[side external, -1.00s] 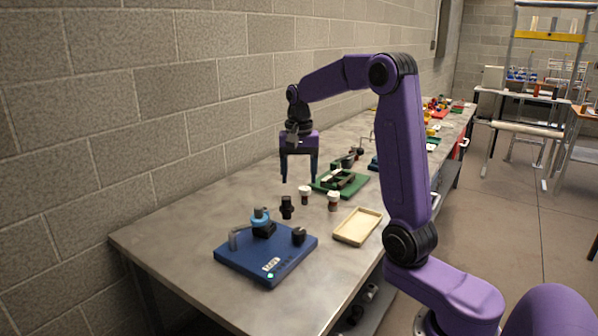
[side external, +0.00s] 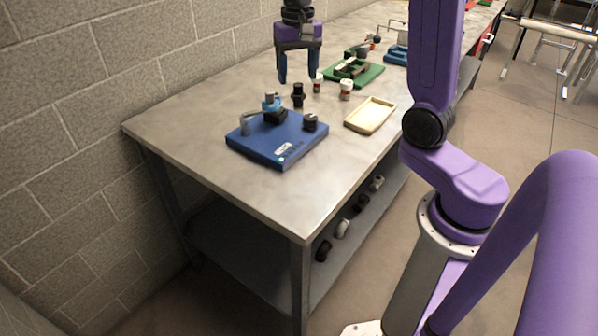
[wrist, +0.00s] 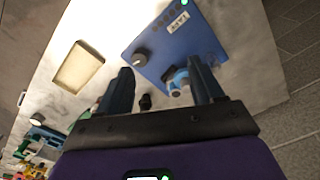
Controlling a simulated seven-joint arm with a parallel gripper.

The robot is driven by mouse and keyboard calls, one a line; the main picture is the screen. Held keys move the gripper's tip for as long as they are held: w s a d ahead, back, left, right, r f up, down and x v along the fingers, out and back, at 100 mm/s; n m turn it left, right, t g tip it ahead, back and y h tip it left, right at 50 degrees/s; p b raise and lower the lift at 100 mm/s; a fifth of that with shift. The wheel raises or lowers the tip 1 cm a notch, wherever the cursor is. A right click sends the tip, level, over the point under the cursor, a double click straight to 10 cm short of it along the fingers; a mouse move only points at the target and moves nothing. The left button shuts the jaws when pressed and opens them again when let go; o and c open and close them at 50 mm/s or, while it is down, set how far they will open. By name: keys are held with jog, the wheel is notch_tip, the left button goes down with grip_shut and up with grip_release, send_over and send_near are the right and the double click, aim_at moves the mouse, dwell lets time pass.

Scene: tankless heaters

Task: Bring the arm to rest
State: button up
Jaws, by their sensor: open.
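My gripper (side external: 297,78) hangs fingers-down above the metal table (side external: 210,125), open and with nothing between its fingers. In the wrist view its two fingers (wrist: 160,72) stand well apart. A small black fitting (side external: 298,95) stands on the table just below the fingertips in the side view, apart from them as far as I can tell. A blue board (side external: 275,148) with a light-blue and black part (side external: 270,108) and a black knob (side external: 310,122) lies in front of the gripper; the board also shows in the wrist view (wrist: 182,45).
A cream tray (side external: 370,115) lies right of the gripper. Two small white-capped jars (side external: 346,90) and a green board (side external: 354,72) stand behind it. The block wall (side external: 120,70) runs along the table's left side. Several fittings (side external: 342,228) sit on the lower shelf.

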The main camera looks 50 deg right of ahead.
jog(key=s+a+f+n, duration=0.2)
jog(key=s+a+n, duration=0.8)
jog(key=s+a, duration=0.15)
jog(key=s+f+n, duration=0.1)
jog(key=s+n, duration=0.3)
jog(key=s, duration=0.3)
jog(key=s+f+n, duration=0.2)
jog(key=s+n, duration=0.3)
jog(key=s, duration=0.3)
jog(key=shift+s+a+f, duration=0.25)
jog(key=shift+s+a, duration=0.05)
jog(key=shift+a, duration=0.05)
